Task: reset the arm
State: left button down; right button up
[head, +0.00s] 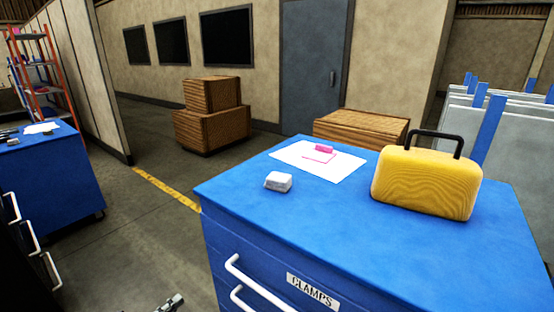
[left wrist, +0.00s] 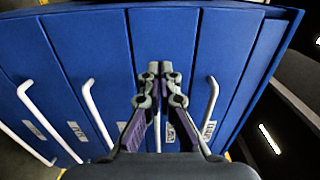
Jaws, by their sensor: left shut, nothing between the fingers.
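My left gripper (head: 172,302) shows only as a small tip at the bottom edge of the head view, left of the blue cabinet. In the left wrist view the left gripper (left wrist: 160,70) is shut and empty, its fingertips together in front of blue drawer fronts with white handles. I cannot tell whether it touches them. My right gripper is in neither view.
The blue cabinet (head: 253,218) labelled CLAMPS carries a yellow case (head: 428,184), a white block (head: 278,182), and paper (head: 340,172) with a pink item (head: 324,149). Wooden crates (head: 212,128) stand behind. Another blue cabinet (head: 50,180) stands left; the floor between is open.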

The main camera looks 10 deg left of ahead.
pick_arm(q)
jog(key=s+a+f+n+g+y+p, duration=0.2)
jog(key=s+f+n+g+y, duration=0.35)
jog(key=f, duration=0.65)
jog(key=s+a+f+n+g+y+p, duration=0.25)
jog(key=s+f+n, duration=0.55)
jog(key=f, duration=0.4)
jog(key=s+d+f+n+g, duration=0.3)
jog(key=s+d+f, duration=0.3)
jog(key=s+d, duration=0.2)
jog(key=s+d+f+n+g+p, duration=0.1)
jog(key=s+d+f+n+g, duration=0.3)
jog(key=s+d+f, duration=0.3)
jog(key=s+d+n, duration=0.1)
jog(key=s, duration=0.4)
jog(key=shift+d+n, duration=0.15)
jog(key=shift+n, duration=0.2)
